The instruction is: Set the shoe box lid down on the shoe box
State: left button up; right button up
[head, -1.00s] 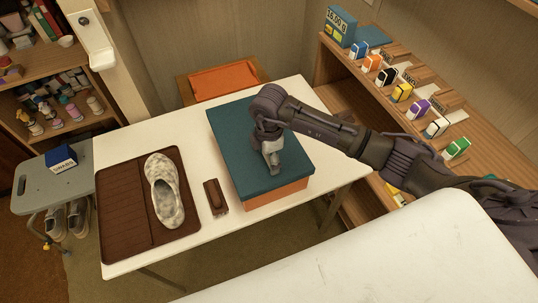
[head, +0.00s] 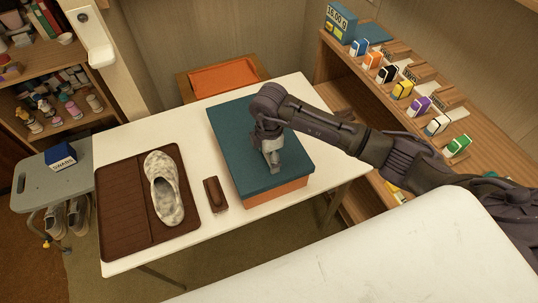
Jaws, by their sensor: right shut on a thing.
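The shoe box lid (head: 232,130) is teal and lies over the top of the orange shoe box (head: 277,192) on the white table. The orange side of the box shows below the lid's near edge. The lid looks level and lined up with the box; I cannot tell whether a small gap is left. My left gripper is not in view.
A brown tray (head: 117,204) with a speckled shoe (head: 163,189) and a brown brush (head: 215,195) lie left of the box. A shelf (head: 470,125) with small coloured boxes stands right. An orange-topped stool (head: 224,77) is behind the table.

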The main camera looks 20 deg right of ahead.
jog(key=shift+f, duration=0.25)
dwell(0.7)
jog(key=o, duration=1.2)
notch_tip(320, 180, up, 12)
